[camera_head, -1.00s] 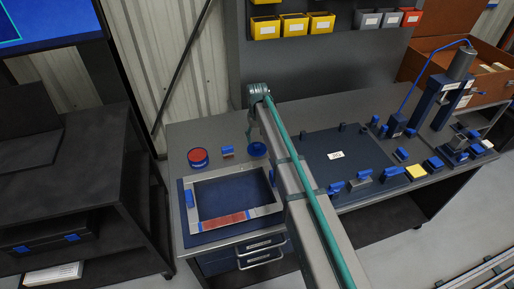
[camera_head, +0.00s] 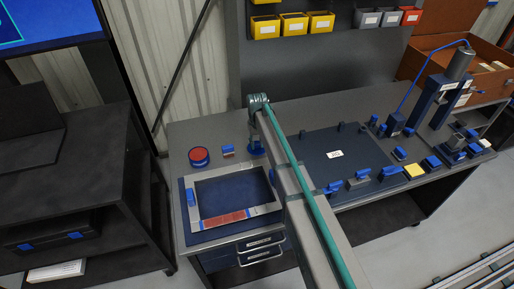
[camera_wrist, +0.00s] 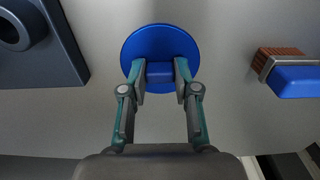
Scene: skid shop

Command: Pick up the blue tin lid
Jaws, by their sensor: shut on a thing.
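The blue tin lid (camera_wrist: 160,42) is a round blue disc with a raised block-like grip (camera_wrist: 160,72) at its middle. It lies on or just over the grey bench top; I cannot tell which. In the wrist view my gripper (camera_wrist: 160,80) is shut on the grip, one finger on each side. In the head view my gripper (camera_head: 257,139) points down at the lid (camera_head: 257,149), which is partly hidden beneath it. A round tin (camera_head: 199,157) with a red top and blue side stands to the left on the bench.
A small brush-like block with a blue handle (camera_wrist: 295,82) lies beside the lid; it also shows in the head view (camera_head: 228,151). A framed tray (camera_head: 187,212) sits in front. A dark plate (camera_head: 350,170) with several blue clamps lies to the right.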

